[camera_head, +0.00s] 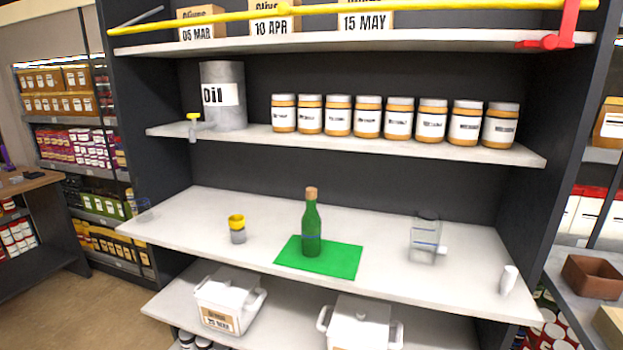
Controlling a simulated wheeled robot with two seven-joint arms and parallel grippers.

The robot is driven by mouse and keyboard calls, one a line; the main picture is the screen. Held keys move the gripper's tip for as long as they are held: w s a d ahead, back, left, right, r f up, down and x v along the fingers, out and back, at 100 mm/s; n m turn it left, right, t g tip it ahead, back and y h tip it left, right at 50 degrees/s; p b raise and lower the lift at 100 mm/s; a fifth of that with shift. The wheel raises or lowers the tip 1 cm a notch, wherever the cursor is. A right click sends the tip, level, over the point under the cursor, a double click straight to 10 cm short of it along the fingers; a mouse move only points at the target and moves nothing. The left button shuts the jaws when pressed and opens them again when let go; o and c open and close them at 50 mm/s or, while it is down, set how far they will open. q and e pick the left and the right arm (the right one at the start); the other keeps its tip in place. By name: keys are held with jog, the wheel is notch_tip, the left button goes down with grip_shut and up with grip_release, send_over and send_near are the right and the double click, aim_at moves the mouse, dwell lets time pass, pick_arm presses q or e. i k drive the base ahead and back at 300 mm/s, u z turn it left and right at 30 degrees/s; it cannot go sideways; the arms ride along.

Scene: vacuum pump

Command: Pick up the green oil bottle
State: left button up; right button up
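The green oil bottle (311,232) stands upright on a green mat (342,262) on the middle white shelf, in the centre of the head view. It has a tan cork-like top. Neither of my grippers shows in this view.
A small grey cup with a yellow rim (237,230) stands left of the mat. A clear container (425,240) stands to the right, with a small white cylinder (508,280) near the right end. Above are a shelf (390,147) of jars and a grey oil drum (224,110). White pots (228,290) sit below.

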aim_at(310, 219)
jog(key=k, duration=1.3)
jog(key=z, duration=0.75)
jog(key=i, duration=1.6)
jog(key=u, duration=0.1)
